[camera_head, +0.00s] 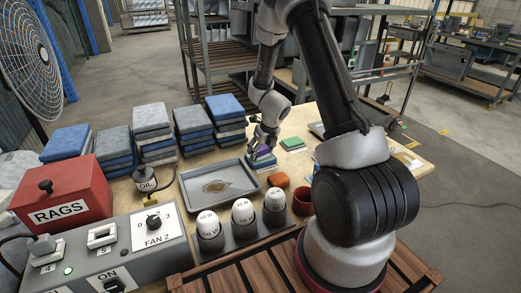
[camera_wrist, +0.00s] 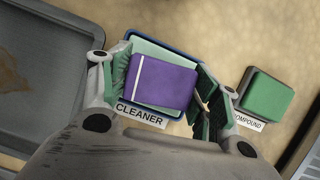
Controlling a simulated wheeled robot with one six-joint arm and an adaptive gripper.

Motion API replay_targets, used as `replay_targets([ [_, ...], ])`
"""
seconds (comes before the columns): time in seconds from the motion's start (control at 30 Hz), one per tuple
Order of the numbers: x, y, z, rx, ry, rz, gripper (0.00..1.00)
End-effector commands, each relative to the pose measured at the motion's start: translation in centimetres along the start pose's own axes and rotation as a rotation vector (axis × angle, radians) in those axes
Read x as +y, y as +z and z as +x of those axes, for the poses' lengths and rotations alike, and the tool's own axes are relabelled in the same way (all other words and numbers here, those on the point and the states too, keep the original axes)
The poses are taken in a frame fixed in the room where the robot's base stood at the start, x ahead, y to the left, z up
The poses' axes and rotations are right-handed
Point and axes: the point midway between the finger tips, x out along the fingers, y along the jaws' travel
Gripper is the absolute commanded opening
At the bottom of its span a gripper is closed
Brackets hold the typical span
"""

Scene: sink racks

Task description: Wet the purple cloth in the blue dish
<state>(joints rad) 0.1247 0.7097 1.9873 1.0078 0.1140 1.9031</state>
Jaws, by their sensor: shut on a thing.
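The purple cloth (camera_wrist: 162,83) is a folded block with a white stripe near one end, between the fingers of my gripper (camera_wrist: 163,76). My gripper is shut on it. The cloth is over the blue dish (camera_wrist: 150,33), which holds pale green liquid and has a CLEANER label in front. Liquid shows beyond the cloth's top edge; I cannot tell whether the cloth touches it. In the head view, my gripper (camera_head: 264,141) points down over the dish (camera_head: 263,163), with the purple cloth (camera_head: 263,154) at its fingertips.
A green block in a COMPOUND dish (camera_wrist: 267,95) stands to the right. A grey tray (camera_head: 205,172) with a brown stain lies to the left. Folded cloth stacks (camera_head: 193,128) stand behind the tray.

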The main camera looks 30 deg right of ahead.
Motion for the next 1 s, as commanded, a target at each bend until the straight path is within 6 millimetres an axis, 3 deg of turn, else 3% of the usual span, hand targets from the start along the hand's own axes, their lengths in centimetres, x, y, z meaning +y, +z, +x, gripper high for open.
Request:
replay_targets([
  [0.43, 0.1, -0.1, -0.1, 0.003, 0.001, 0.001, 0.4],
  [1.0, 0.1, 1.9, -4.8, 0.001, 0.001, -0.002, 0.4],
])
